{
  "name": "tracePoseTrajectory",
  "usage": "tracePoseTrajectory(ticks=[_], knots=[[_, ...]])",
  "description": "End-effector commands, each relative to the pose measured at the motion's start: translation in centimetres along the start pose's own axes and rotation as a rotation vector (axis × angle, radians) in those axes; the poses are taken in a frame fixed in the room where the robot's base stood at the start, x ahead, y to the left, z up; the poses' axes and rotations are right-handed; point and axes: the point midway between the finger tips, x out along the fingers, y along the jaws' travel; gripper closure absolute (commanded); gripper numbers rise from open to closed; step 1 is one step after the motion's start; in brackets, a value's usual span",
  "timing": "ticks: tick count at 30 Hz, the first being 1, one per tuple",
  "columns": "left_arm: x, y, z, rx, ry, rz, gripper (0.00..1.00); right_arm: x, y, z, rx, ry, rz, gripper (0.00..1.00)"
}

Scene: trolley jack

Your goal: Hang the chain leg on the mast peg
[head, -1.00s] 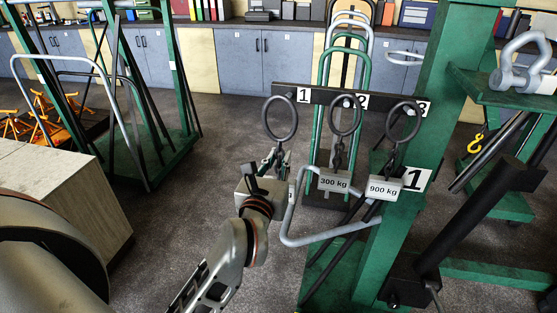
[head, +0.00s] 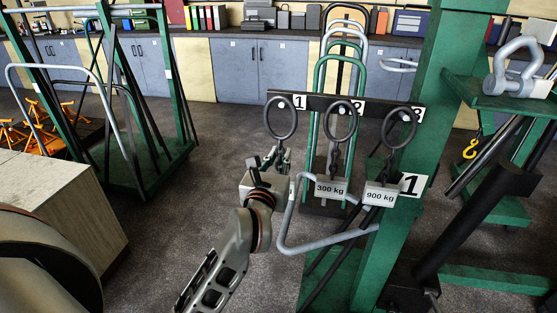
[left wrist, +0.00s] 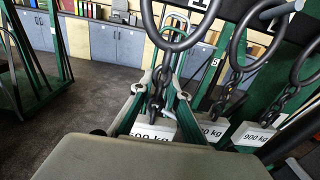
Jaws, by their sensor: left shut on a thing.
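My left gripper (head: 276,160) is shut on the chain of a chain leg, below its dark ring (head: 266,118). In the left wrist view the fingers (left wrist: 156,88) close around the dark links, and a white tag (left wrist: 152,132), partly hidden, hangs below. The ring is upright, its top beside the label 1 at the left end of the dark bar (head: 325,104). I cannot tell whether it is on a peg. The bar is fixed to the green mast (head: 440,115). My right gripper is not in view.
Two other chain legs hang at labels 2 and 3, with tags reading 300 kg (head: 330,188) and 900 kg (head: 381,195). A shackle (head: 515,70) sits on a shelf at right. Open floor (head: 180,235) lies left of my arm.

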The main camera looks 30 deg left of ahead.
Motion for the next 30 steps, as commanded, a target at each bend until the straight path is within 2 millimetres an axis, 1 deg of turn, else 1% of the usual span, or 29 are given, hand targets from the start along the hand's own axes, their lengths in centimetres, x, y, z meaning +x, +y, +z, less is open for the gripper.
tracePoseTrajectory(ticks=[1,22,30], knots=[[0.3,0.0,0.3,0.0,-0.007,0.0,1.0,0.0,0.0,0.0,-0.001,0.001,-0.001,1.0],[3.7,0.1,0.0,0.0,-0.006,0.001,1.0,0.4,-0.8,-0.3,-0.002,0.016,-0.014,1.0],[4.6,0.0,-0.7,0.0,-0.006,0.0,1.0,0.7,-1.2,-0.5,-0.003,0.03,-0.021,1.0]])
